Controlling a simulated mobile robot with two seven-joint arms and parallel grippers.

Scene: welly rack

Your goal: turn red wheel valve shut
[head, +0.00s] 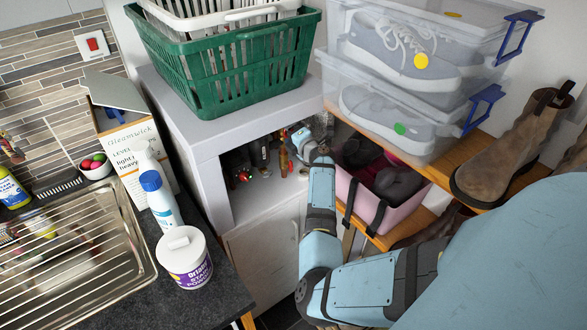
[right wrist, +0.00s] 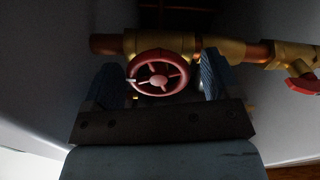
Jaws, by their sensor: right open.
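The red wheel valve (right wrist: 160,76) is a round spoked handwheel on a brass and copper pipe in the right wrist view. It shows small and dark inside the cupboard in the head view (head: 244,176). My right gripper (right wrist: 160,72) is open, with one blue finger on each side of the wheel. I cannot tell whether either finger touches the rim. In the head view my right gripper (head: 294,142) is at the right side of the cupboard opening, its fingers partly hidden. My left gripper is not in view.
A second red handle (right wrist: 304,84) sits on the pipe to the right. The grey cupboard (head: 205,135) frames the opening, with a green basket (head: 225,70) on top. A pink bin (head: 362,203) and clear shoe boxes (head: 400,140) crowd the right side.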

